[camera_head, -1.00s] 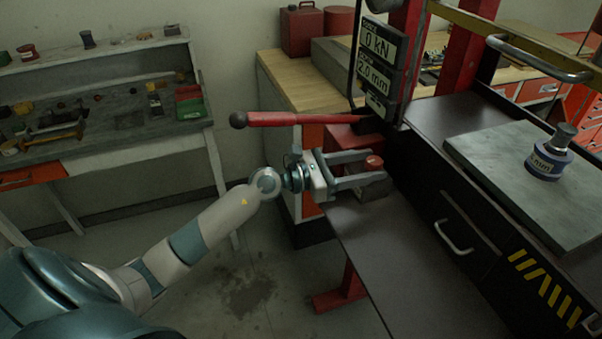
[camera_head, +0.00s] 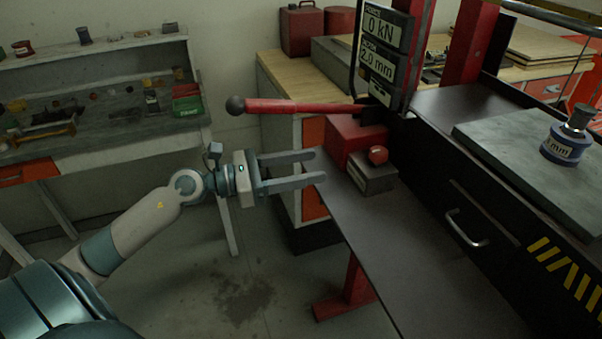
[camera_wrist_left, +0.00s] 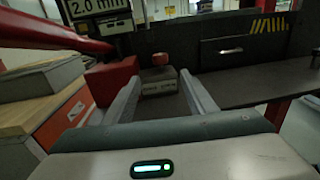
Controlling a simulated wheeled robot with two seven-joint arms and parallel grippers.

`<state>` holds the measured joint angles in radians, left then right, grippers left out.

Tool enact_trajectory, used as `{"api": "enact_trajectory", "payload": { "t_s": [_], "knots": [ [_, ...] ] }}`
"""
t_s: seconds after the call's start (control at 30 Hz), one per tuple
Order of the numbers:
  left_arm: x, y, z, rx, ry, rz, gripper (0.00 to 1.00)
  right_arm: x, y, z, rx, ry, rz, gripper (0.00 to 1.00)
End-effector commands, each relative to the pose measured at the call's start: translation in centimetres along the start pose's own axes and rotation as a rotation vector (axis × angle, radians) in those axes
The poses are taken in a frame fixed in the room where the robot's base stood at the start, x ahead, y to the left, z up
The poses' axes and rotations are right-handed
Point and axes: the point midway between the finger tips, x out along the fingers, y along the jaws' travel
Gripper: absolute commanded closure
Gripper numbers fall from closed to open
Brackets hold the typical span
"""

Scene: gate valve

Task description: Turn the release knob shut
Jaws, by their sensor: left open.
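The release knob (camera_head: 378,155) is a small red knob on a grey block at the side of the dark press bench. It also shows in the left wrist view (camera_wrist_left: 160,59), beyond and between my fingers. My left gripper (camera_head: 319,166) is open and empty, left of the knob and apart from it, with its fingers pointing toward it. Both fingers also show in the left wrist view (camera_wrist_left: 160,95). A grey block (camera_head: 374,177) under the knob stands against a red housing (camera_head: 352,139). My right gripper is in neither view.
A long red lever (camera_head: 300,107) with a dark ball end reaches left above my gripper. The display panel (camera_head: 383,48) reads 0 kN and 2.0 mm. A labelled cylinder (camera_head: 563,148) stands on a grey plate at the right. The bench top (camera_head: 400,245) in front is clear.

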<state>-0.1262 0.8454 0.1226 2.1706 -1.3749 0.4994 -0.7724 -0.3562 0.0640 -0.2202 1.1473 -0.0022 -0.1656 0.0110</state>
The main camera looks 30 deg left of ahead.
Motion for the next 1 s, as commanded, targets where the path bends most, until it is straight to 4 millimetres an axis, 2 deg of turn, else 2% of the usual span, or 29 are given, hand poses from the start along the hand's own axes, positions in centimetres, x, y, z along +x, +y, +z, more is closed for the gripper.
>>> {"api": "enact_trajectory", "payload": {
  "t_s": [0.2,0.5,0.67,0.77,1.0],
  "knots": [
    [-0.8,0.0,0.0,0.001,0.001,-0.001,0.49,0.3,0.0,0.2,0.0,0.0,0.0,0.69],
    [-0.9,0.0,0.1,0.0,0.0,-0.001,0.49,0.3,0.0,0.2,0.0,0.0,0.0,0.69],
    [-0.8,0.6,-0.9,-0.063,-0.009,0.014,0.49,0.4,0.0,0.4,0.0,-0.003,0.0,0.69],
    [-0.9,1.9,-2.8,-0.186,-0.027,0.045,0.49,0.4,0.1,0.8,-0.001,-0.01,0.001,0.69],
    [-1.4,5.7,-10.0,-0.612,-0.102,0.165,0.49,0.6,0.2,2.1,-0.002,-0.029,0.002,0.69]
  ]
}}
